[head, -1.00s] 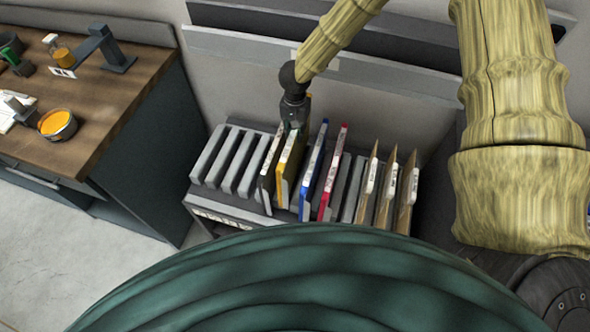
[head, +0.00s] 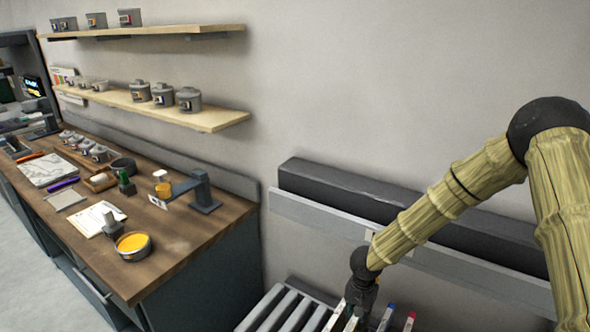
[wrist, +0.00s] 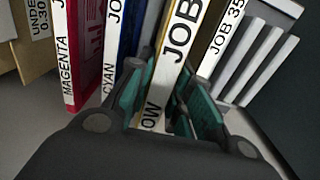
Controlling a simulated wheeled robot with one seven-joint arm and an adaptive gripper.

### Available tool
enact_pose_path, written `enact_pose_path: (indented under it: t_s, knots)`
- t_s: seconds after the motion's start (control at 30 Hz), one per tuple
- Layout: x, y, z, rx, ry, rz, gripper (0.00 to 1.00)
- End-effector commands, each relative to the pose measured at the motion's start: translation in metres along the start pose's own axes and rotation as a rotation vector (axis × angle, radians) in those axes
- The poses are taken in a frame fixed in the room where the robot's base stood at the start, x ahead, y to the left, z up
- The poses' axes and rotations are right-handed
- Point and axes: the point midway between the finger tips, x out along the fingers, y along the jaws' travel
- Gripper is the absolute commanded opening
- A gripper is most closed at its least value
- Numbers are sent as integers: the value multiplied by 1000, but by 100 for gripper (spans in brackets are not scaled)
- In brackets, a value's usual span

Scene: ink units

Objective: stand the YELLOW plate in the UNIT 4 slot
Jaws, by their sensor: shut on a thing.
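The yellow plate (wrist: 178,52) stands upright in the wrist view, with a white spine label on which "OW" and "JOB" can be read. My gripper (wrist: 166,80) has one finger on each side of it and is shut on it. In the head view my gripper (head: 360,290) points down at the rack by the wall, and the plate is mostly hidden below it. I cannot tell whether the plate is lifted. No UNIT 4 label can be read in either view.
The magenta plate (wrist: 80,50) and the cyan plate (wrist: 122,45) stand left of the yellow one, a JOB 35 plate (wrist: 222,38) close on its right. Empty rack dividers (head: 285,310) lie left of my gripper. A wooden counter (head: 180,235) with tools and an ink tub (head: 132,246) is further left.

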Motion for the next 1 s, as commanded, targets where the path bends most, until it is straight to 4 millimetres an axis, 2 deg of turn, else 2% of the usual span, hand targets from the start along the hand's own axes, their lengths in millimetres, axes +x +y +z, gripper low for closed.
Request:
enact_pose_path:
  t_s: [0.03, 0.7, 1.0]
  knots:
    - [8, 0, 0, -1, 1, -1, 0]
    - [60, -1, 0, -1, 1, -1, 0]
    - [74, -1, 0, 0, 1, -1, 0]
